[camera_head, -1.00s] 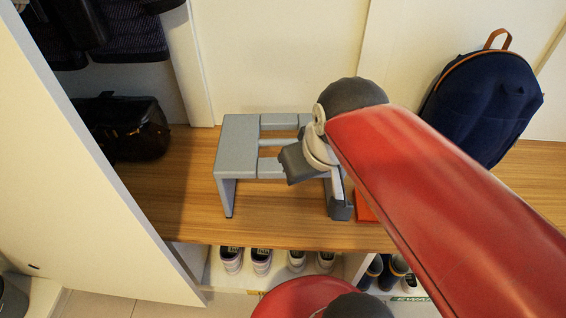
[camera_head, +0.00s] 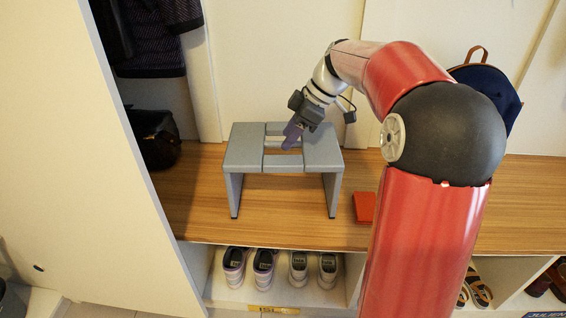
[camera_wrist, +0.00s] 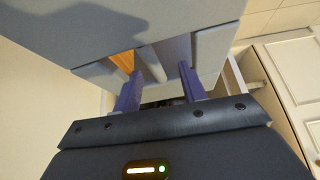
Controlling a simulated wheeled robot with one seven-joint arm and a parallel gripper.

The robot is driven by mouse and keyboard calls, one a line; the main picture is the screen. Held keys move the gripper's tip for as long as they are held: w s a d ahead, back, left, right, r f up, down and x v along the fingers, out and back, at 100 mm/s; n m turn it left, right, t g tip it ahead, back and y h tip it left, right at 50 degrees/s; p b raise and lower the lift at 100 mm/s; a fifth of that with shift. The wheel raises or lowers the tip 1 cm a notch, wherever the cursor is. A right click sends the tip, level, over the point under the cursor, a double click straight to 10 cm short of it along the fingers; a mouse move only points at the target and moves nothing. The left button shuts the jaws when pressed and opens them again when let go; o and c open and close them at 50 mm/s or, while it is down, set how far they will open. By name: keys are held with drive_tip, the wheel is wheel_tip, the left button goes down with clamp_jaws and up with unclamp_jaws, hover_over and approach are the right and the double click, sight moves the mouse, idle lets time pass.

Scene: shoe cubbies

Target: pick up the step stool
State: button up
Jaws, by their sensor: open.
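The grey step stool (camera_head: 243,148) stands upright on the wooden bench top. Its top has slots between slats. My gripper (camera_head: 291,140) is over the top of the stool, slightly right of its middle, pointing down at the slotted part. In the wrist view the stool (camera_wrist: 190,25) fills the upper part, very close. My gripper's two purple fingers (camera_wrist: 160,92) are apart, and a grey bar of the stool reaches toward the space between them. I cannot tell whether the fingers touch it.
A red-orange box (camera_head: 364,207) lies on the bench (camera_head: 290,228) right of the stool. A black bag (camera_head: 153,138) is at the left and a navy backpack (camera_head: 505,92) at the right, partly behind my arm. Shoes (camera_head: 265,268) fill the cubby below. A white panel (camera_head: 95,170) stands at the left.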

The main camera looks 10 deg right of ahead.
sight(279, 147)
drive_tip(key=x, duration=0.6)
drive_tip(key=shift+w+d+b, duration=0.25)
drive_tip(key=shift+w+b, duration=0.05)
drive_tip(key=shift+w, duration=0.05)
clamp_jaws()
